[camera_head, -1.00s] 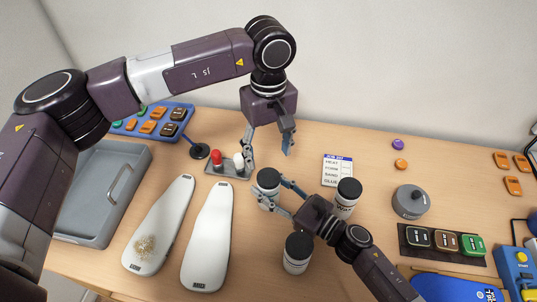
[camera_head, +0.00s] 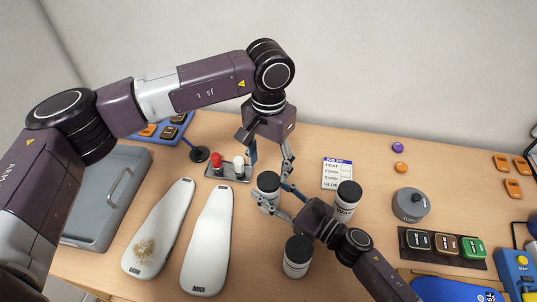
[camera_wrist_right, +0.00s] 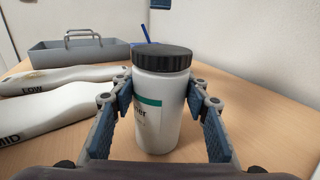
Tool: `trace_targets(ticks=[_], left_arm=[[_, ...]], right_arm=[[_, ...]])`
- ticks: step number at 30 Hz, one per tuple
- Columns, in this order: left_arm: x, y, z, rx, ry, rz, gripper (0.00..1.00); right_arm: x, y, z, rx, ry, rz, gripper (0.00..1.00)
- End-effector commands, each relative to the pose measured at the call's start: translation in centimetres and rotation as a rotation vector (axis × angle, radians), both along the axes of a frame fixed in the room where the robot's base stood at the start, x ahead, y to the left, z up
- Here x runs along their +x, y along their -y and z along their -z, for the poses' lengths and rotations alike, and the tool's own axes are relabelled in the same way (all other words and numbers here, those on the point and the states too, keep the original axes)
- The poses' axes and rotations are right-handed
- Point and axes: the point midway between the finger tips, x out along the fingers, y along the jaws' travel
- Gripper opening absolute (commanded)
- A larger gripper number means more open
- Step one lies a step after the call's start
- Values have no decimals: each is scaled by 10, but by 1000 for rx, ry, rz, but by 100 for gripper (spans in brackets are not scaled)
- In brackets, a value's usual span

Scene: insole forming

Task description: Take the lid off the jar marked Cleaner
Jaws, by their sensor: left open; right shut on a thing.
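A white jar with a black ridged lid (camera_head: 268,182) stands upright on the table. In the right wrist view the jar (camera_wrist_right: 160,115) shows a green stripe and a partly turned-away label that I cannot read in full. Its lid (camera_wrist_right: 162,57) is on. My right gripper (camera_head: 270,198) is shut on the jar's body, one finger on each side below the lid. My left gripper (camera_head: 270,162) is open and points down just above and behind the lid, its fingers apart; I cannot tell whether they touch it.
Two more black-lidded jars stand close by, one labelled "Wat…" (camera_head: 346,206) and one in front (camera_head: 297,262). White foot forms (camera_head: 207,245) lie left, beside a grey tray (camera_head: 125,205). A small stand with red and white knobs (camera_head: 228,177) is behind left.

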Motion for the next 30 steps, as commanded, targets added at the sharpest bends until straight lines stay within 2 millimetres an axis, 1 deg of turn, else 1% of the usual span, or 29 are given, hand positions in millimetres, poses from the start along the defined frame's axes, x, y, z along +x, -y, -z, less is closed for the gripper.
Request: trace_targets(ticks=[1,3,9,13,20,23,30], left_arm=[[-1,0,10,0,-4,-1,57],[-1,0,20,1,-3,-2,57],[0,0,43,0,-2,-3,57],[0,0,48,0,0,-3,57],[0,0,49,-1,1,-3,57],[0,0,49,0,0,-3,48],[0,0,48,0,0,-3,22]], right_arm=[[0,0,0,0,0,0,0],[0,0,0,0,0,0,0],[0,0,0,0,0,0,0],[0,0,0,0,0,0,0],[0,0,0,0,0,0,0],[0,0,0,0,0,0,0],[0,0,0,0,0,0,0]])
